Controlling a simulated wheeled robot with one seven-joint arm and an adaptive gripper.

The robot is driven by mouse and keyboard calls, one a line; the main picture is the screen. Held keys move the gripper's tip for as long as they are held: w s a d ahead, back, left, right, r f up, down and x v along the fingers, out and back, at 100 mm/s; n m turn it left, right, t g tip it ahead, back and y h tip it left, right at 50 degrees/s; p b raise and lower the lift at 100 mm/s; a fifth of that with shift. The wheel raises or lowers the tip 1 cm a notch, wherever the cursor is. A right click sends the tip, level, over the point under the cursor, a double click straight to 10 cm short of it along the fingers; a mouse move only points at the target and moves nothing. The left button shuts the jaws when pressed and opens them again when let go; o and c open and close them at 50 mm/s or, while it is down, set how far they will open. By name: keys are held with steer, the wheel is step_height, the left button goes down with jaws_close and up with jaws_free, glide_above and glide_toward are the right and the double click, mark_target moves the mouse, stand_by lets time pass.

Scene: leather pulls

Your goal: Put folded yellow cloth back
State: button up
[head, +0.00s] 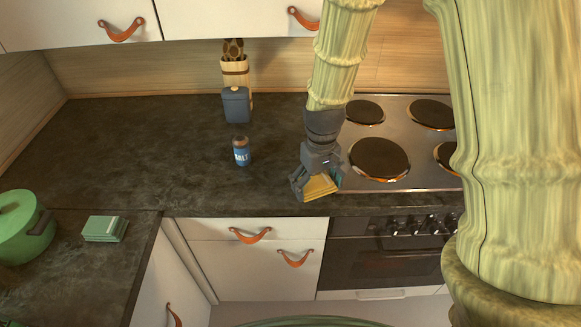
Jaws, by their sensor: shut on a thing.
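The folded yellow cloth (319,188) is between the fingers of my gripper (317,184). My gripper is shut on it, near the front edge of the dark counter, just left of the hob. The fingers cover part of the cloth. I cannot tell whether the cloth touches the counter or is held a little above it.
A blue salt shaker (241,152) stands left of my gripper, with a blue-grey canister (237,105) and a utensil holder (235,72) behind. The hob (400,183) is at right. A folded green cloth (105,229) and green pot (20,228) are at left. The counter's (130,140) middle is clear.

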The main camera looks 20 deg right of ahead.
steer(key=p, duration=0.3)
glide_above(292, 171)
steer(key=s, duration=0.2)
steer(key=shift+w+a+f, duration=0.1)
steer(key=shift+a+f, duration=0.15)
steer(key=shift+f, duration=0.4)
steer(key=shift+f+p, duration=0.9)
steer(key=shift+f, duration=0.8)
steer(key=shift+f, duration=0.15)
steer(key=o, duration=0.9)
steer(key=shift+o, duration=0.2)
steer(key=shift+r, duration=0.2)
step_height(292, 171, up, 12)
steer(key=b, duration=0.3)
steer(key=shift+b, duration=0.4)
